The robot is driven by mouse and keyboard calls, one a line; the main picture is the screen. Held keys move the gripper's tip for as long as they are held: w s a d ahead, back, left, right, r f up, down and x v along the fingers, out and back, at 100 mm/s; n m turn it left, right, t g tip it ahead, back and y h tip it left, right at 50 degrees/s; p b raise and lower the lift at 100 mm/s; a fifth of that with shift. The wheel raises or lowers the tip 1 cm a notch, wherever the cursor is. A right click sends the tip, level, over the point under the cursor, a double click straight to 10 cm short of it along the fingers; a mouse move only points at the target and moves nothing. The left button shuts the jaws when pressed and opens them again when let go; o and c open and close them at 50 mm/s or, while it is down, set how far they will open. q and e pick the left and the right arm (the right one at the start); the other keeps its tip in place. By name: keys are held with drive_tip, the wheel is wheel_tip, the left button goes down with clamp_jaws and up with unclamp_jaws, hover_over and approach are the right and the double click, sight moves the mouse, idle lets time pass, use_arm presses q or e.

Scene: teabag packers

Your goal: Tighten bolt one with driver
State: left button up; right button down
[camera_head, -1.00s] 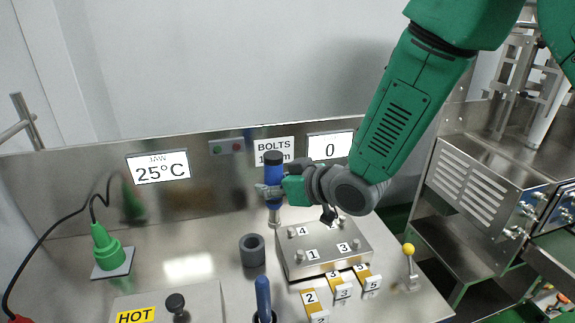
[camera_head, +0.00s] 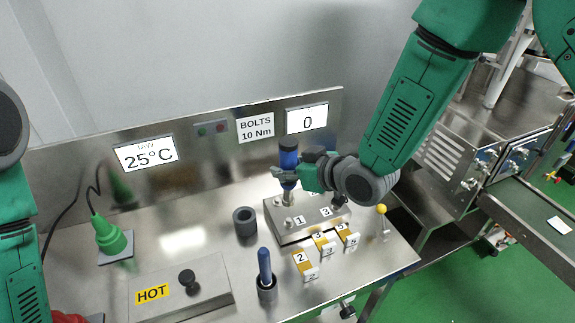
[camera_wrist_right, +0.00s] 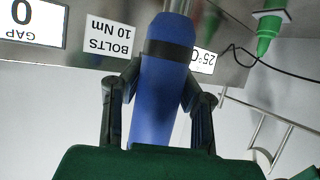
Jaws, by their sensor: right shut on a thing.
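In the right wrist view the fingers press on both sides of the blue handle (camera_wrist_right: 163,95). The driver is upright, with its metal shaft pointing down over the far left part of the steel bolt plate (camera_head: 318,228). My left gripper is out of view.
A dark empty ring holder (camera_head: 245,222) and a second blue-handled tool in a holder (camera_head: 267,290) stand left of the plate. Numbered tabs (camera_head: 320,247) lie in front. A yellow-knobbed lever (camera_head: 381,211) stands right. The display (camera_head: 306,120) reads 0. A HOT box (camera_head: 205,290) lies near left.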

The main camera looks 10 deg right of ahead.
sight(292, 197)
drive_tip(key=shift+a+f+b, duration=0.15)
drive_tip(key=shift+f+b, duration=0.15)
drive_tip(key=shift+f, duration=0.3)
drive_tip(key=f+b, duration=0.3)
drive_tip(key=f, duration=0.1)
drive_tip(key=shift+d, duration=0.35)
drive_tip(key=shift+a+f, duration=0.1)
drive_tip(key=shift+f, duration=0.15)
drive_tip(key=shift+a, duration=0.15)
drive_tip(key=shift+d, duration=0.2)
drive_tip(key=shift+f+b, duration=0.75)
drive_tip(key=shift+f, duration=0.1)
drive_tip(key=shift+s+f, duration=0.2)
drive_tip(key=shift+f, duration=0.25)
idle(1.5)
